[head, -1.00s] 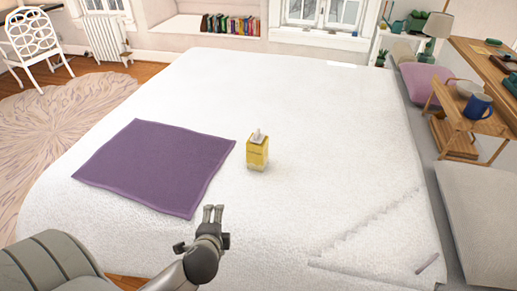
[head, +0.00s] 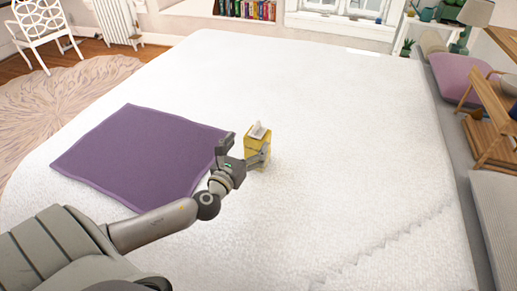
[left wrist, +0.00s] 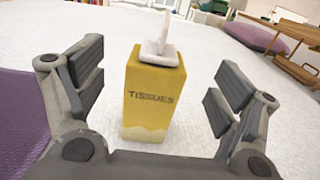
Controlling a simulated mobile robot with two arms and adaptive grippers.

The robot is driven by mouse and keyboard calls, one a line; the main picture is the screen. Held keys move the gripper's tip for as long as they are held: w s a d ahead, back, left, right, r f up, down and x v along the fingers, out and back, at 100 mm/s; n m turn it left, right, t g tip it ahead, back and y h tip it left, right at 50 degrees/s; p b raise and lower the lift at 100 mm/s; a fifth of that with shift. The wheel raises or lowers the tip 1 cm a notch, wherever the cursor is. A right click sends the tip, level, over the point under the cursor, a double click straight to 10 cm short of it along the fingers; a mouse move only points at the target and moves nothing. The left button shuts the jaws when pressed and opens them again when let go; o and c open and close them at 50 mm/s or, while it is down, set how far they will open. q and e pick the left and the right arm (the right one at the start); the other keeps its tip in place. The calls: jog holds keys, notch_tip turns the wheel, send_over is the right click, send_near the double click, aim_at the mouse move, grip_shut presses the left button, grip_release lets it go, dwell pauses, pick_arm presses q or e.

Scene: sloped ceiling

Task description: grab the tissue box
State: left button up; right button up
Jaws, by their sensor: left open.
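The yellow tissue box (head: 256,141) stands upright on the white bed, with a white tissue sticking out of its top. In the left wrist view the tissue box (left wrist: 151,97) stands between the fingers, its "TISSUES" side facing me. My left gripper (head: 246,147) is open around the box, with a gap on each side; it also shows in the left wrist view (left wrist: 155,88). One finger hides part of the box's lower front in the head view. My right gripper is in neither view.
A purple cloth (head: 140,155) lies flat on the bed left of the box. The white bed (head: 340,120) is clear behind and to the right of the box. A wooden shelf cart (head: 490,135) stands beyond the bed's right side.

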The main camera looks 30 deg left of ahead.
aim_at(254, 136)
pick_arm(q)
jog(key=shift+w+a, duration=0.1)
jog(key=shift+w, duration=0.9)
jog(key=shift+w+f, duration=0.1)
jog(key=shift+w, duration=0.1)
jog(key=shift+w+a, duration=0.2)
jog(key=shift+w, duration=0.5)
jog(key=w, duration=0.3)
jog(key=shift+w+a+f, duration=0.15)
jog(key=shift+a, duration=0.1)
jog(key=shift+w, duration=0.2)
jog(key=shift+c, duration=0.4)
jog(key=c, duration=1.2)
grip_shut()
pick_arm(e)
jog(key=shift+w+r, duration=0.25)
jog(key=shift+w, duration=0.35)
